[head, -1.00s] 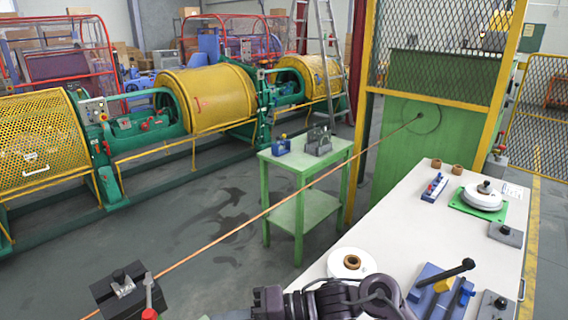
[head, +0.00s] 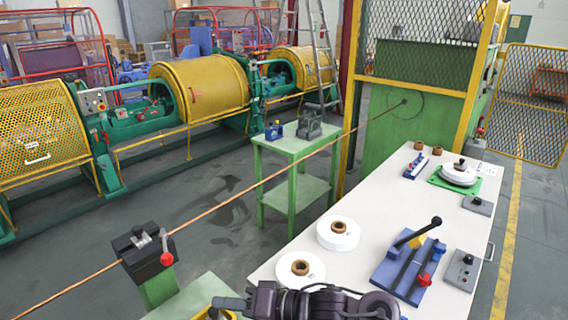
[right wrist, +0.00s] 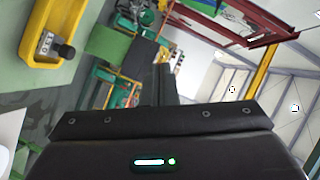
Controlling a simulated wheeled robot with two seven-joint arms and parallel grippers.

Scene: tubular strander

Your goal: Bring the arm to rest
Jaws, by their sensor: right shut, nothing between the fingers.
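My right gripper (head: 228,303) is at the bottom of the head view, on my dark arm. It also shows in the right wrist view (right wrist: 162,82), where its fingers are together with nothing between them. In the head view it is near the left front corner of the white bench (head: 262,278), beside a green stand with a yellow tray (head: 203,314). I cannot tell its exact height above them. My left gripper is in neither view.
The bench holds two white spools (head: 337,234) (head: 300,268), a blue lever tool (head: 408,268), a grey button box (head: 461,270) and a white disc on a green plate (head: 457,174). A copper wire (head: 250,188) runs from a black clamp (head: 142,249) to the green panel (head: 392,130).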

